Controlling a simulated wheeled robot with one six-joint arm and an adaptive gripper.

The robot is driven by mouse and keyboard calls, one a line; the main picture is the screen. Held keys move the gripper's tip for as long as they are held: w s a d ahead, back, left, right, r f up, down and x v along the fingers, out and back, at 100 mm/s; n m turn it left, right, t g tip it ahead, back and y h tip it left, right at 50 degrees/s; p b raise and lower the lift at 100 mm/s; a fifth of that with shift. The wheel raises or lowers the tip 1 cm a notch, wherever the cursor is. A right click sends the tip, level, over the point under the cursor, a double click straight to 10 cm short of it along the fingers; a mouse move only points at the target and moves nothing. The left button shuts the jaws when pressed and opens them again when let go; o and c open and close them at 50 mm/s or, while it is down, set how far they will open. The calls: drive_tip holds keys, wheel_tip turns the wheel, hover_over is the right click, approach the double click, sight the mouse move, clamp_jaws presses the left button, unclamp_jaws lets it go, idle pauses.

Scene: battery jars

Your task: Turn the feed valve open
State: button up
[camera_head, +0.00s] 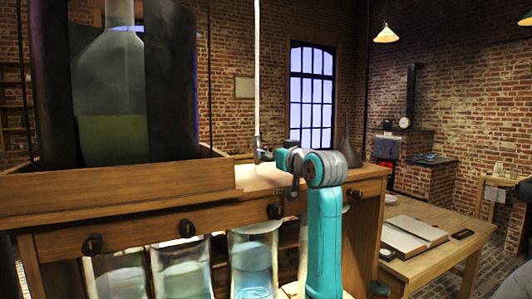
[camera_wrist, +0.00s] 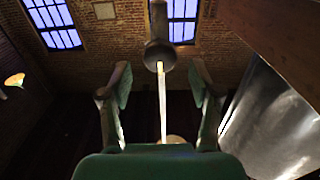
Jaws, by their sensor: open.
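The feed valve (camera_head: 261,153) is a small grey metal fitting low on a thin pale vertical pipe (camera_head: 257,70), above the wooden bench. In the wrist view, a dark rounded metal fitting (camera_wrist: 159,54), which looks like this valve, is centred just beyond my fingertips. A thin bright line runs down below it. My gripper (camera_wrist: 160,80) is open, with one finger on each side of that line and nothing held. In the head view my gripper (camera_head: 285,162) is at the valve's right, partly hidden by my teal wrist. I cannot tell the valve's handle position.
A large glass bottle (camera_head: 110,85) of greenish liquid stands between dark panels in a wooden tray (camera_head: 120,184) at left. Glass jars (camera_head: 254,262) stand below the bench's front rail, which has several dark knobs. A table (camera_head: 425,262) with an open book (camera_head: 413,235) is at right.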

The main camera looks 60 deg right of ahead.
drive_tip(key=shift+x, duration=2.2)
drive_tip(key=c, duration=1.1)
drive_tip(key=shift+c, duration=0.2)
